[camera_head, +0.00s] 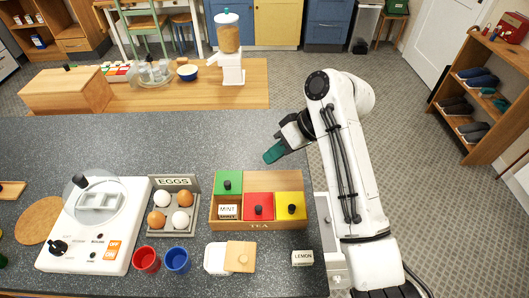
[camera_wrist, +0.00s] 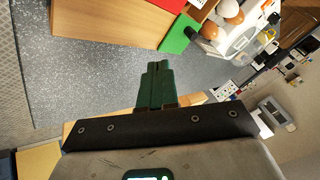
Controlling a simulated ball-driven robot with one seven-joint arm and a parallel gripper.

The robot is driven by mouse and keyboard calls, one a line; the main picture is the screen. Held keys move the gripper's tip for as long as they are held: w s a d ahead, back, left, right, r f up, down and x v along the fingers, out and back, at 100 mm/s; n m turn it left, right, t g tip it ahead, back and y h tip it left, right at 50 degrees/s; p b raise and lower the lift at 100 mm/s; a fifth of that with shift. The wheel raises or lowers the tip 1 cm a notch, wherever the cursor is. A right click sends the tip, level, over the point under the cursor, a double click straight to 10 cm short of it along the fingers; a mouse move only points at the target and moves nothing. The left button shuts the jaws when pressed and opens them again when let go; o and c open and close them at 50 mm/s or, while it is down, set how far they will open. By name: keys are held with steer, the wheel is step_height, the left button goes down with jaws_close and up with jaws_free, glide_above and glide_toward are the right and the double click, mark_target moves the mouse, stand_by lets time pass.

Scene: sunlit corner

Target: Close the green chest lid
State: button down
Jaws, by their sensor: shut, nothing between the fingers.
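The wooden tea chest (camera_head: 259,225) stands at the counter's right side, with green, red and yellow lids. The green lid (camera_head: 228,183) sits at the back of the left compartment, with a dark knob. In front of it that compartment is open and shows a MINT packet (camera_head: 228,212). The red lid (camera_head: 258,206) and yellow lid (camera_head: 290,206) lie at the front. My gripper (camera_head: 272,156) has green fingers, shut and empty, behind and right of the chest, apart from it. In the wrist view the fingers (camera_wrist: 155,82) point toward the chest (camera_wrist: 130,22) and green lid (camera_wrist: 178,35).
An egg tray (camera_head: 174,213), a white egg cooker (camera_head: 97,225), red cup (camera_head: 147,259) and blue cup (camera_head: 177,259) stand left of the chest. A white canister (camera_head: 216,258) and LEMON packet (camera_head: 303,258) are in front. The counter (camera_head: 120,145) behind is clear.

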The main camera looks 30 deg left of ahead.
mark_target(232, 183)
steer(key=p+x, duration=0.1)
steer(key=x, duration=0.6)
steer(key=shift+s+r, duration=0.1)
steer(key=s+p, duration=0.1)
steer(key=s+a+p, duration=0.1)
steer(key=shift+s+a, duration=0.25)
steer(key=shift+s, duration=0.1)
steer(key=shift+s+a+f, duration=0.25)
steer(key=shift+s, duration=0.25)
